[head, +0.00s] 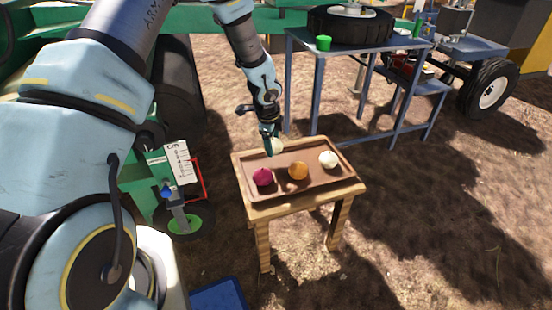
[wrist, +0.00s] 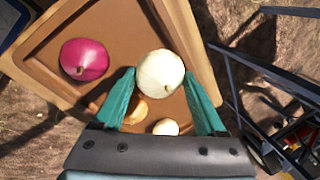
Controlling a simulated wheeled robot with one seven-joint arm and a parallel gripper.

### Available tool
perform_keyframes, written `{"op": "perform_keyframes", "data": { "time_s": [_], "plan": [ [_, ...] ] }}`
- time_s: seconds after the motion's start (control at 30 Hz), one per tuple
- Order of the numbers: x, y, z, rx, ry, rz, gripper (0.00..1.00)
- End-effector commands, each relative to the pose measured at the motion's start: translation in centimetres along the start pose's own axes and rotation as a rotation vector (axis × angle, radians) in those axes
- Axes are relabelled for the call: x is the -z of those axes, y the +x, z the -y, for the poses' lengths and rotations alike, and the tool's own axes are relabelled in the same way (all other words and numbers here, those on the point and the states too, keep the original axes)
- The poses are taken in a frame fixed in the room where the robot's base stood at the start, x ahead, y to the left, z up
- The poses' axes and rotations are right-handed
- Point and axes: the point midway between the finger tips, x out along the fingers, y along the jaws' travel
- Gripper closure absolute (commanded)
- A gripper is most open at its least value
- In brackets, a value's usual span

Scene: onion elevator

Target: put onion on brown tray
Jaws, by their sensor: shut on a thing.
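My gripper (head: 270,149) is over the far left part of the brown tray (head: 281,187). In the wrist view its teal fingers (wrist: 159,74) are shut on a whitish onion (wrist: 160,76), one on each side. This onion also shows in the head view (head: 278,147), partly behind the gripper, near the tray's far edge. I cannot tell whether it touches the tray. On the tray lie a purple-red onion (head: 262,177), an orange onion (head: 298,171) and another white onion (head: 328,159). The wrist view shows the tray (wrist: 112,22) and the red onion (wrist: 84,59) too.
The tray lies on a small wooden table (head: 292,206). A blue metal table (head: 375,44) with a tyre (head: 350,27) and a green cup (head: 323,43) stands behind it. Green machinery (head: 140,175) is to the left.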

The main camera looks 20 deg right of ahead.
Motion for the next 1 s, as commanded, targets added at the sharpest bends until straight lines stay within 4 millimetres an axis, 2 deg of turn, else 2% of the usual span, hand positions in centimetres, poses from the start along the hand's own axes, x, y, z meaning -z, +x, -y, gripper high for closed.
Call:
{"op": "perform_keyframes", "data": {
  "time_s": [0.17,0.4,0.77,0.8,1.0],
  "plan": [
    [0.0,1.4,-0.4,0.0,-0.001,0.0,0.88],
    [0.0,4.4,-1.2,-0.001,0.0,0.001,0.88],
    [-0.1,4.8,-1.3,0.0,-0.003,0.001,0.88],
    [-0.1,4.8,-1.3,0.0,-0.003,0.001,0.24],
    [-0.1,4.7,-1.3,0.0,-0.003,0.001,0.02]
  ]
}}
